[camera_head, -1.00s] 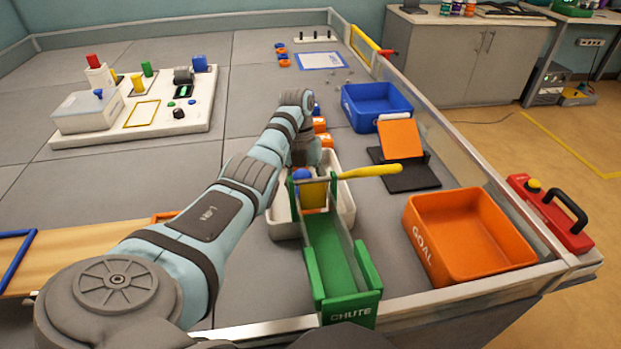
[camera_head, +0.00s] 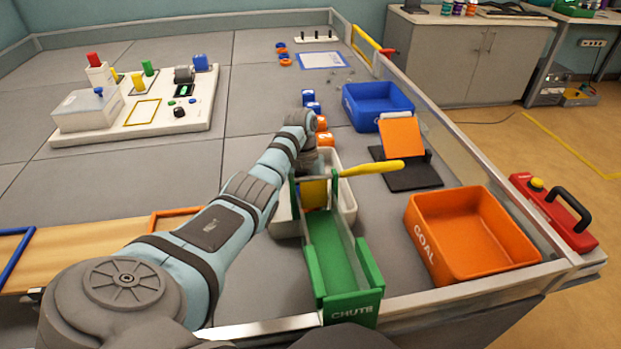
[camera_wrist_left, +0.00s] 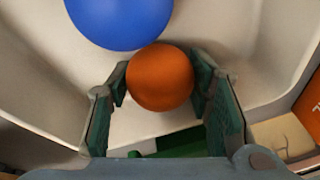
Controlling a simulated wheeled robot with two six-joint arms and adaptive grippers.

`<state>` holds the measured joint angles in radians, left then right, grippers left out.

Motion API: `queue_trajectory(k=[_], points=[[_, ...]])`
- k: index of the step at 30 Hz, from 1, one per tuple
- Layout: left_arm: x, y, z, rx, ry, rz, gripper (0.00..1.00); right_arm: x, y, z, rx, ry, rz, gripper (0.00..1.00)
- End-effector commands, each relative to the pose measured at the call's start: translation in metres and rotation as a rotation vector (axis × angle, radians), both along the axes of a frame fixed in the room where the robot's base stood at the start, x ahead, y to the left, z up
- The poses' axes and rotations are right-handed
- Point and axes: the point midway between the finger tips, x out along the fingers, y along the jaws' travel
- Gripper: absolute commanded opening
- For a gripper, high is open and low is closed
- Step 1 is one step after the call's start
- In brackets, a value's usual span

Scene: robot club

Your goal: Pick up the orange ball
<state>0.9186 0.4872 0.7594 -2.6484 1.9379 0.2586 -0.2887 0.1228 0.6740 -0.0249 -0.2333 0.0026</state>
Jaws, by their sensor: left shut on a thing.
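The orange ball (camera_wrist_left: 160,78) is between the fingers of my left gripper (camera_wrist_left: 161,84) in the left wrist view. The gripper is shut on it, one green-padded finger on each side. A blue ball (camera_wrist_left: 120,18) lies just beyond it, overlapping it in the picture. Both show against the inside of the white bin (camera_wrist_left: 35,80). In the head view the bin (camera_head: 347,200) stands behind the green chute (camera_head: 328,255), and my arm and the chute hide the orange ball. My right gripper is not in view.
The orange GOAL bin (camera_head: 470,235) stands right of the chute. The yellow lever (camera_head: 372,169) sticks out over the white bin. A black stand with an orange panel (camera_head: 402,138) and a blue bin (camera_head: 377,105) stand behind. Numbered cubes (camera_head: 324,138) sit beyond the white bin.

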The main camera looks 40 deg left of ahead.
Motion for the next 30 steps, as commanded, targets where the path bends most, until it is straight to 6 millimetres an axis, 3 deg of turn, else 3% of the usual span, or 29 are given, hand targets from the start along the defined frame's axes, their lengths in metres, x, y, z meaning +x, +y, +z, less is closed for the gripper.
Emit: queue_trajectory(k=[7,15,23,30], points=[[0.000,0.000,0.029,0.001,-0.003,-0.001,0.19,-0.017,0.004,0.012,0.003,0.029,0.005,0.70],[0.000,0.000,0.078,0.001,-0.001,0.001,0.19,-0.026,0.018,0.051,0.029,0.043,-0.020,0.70],[-0.036,0.051,0.071,0.003,0.003,0.004,0.19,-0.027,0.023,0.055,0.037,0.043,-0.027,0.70],[-0.079,0.110,0.070,0.002,0.002,0.004,0.19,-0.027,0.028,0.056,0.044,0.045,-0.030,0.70]])
